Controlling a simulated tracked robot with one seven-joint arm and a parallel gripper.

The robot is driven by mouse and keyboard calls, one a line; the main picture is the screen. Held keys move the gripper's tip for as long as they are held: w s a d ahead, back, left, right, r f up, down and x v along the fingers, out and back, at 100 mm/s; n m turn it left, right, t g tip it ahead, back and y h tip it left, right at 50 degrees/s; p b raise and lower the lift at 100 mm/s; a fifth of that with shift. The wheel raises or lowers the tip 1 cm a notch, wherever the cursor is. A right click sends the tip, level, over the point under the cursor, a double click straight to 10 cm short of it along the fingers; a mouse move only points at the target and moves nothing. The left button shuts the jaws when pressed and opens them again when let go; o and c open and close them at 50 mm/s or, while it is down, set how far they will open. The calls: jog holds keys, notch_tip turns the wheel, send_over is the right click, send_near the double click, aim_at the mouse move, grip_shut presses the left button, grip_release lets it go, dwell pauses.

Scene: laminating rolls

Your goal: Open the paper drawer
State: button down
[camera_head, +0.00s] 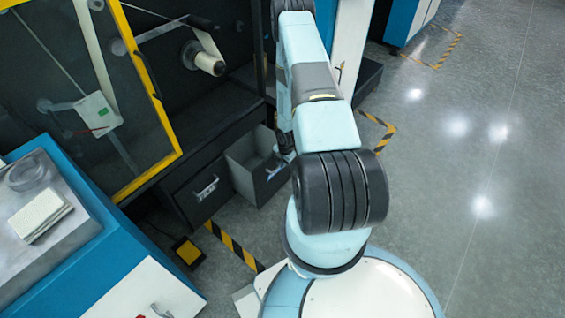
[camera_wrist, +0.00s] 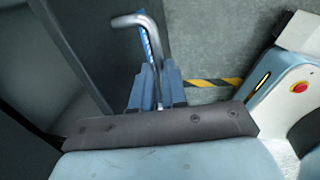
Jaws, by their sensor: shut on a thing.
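Two dark grey drawers sit low under the black machine in the head view. The right drawer (camera_head: 270,184) stands pulled out, with its open inside showing; its label is too small to read. The left drawer (camera_head: 196,199) is shut and has a pale handle or label on its front. In the wrist view, my gripper (camera_wrist: 156,86) has its blue fingers shut on a bent metal handle (camera_wrist: 151,32) at the front of the pulled-out drawer (camera_wrist: 90,45). In the head view my arm hides most of the gripper and part of the drawer.
A yellow-framed clear door (camera_head: 165,115) stands open above the left drawer. A blue and white cabinet (camera_head: 75,255) is at the lower left. Yellow-black tape (camera_head: 232,246) and a small yellow-black box (camera_head: 188,252) are on the floor. The floor at the right (camera_head: 470,170) is clear.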

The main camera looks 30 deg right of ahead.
jog(key=s, duration=0.1)
jog(key=s+d, duration=0.1)
jog(key=s, duration=0.2)
jog(key=shift+s+d, duration=0.3)
jog(key=c, duration=1.2)
grip_release()
jog(key=shift+o, duration=0.2)
jog(key=shift+r, duration=0.15)
notch_tip(320, 180, up, 13)
jog(key=s, duration=0.2)
jog(key=shift+s+d, duration=0.15)
jog(key=shift+d, duration=0.3)
jog(key=shift+r, duration=0.1)
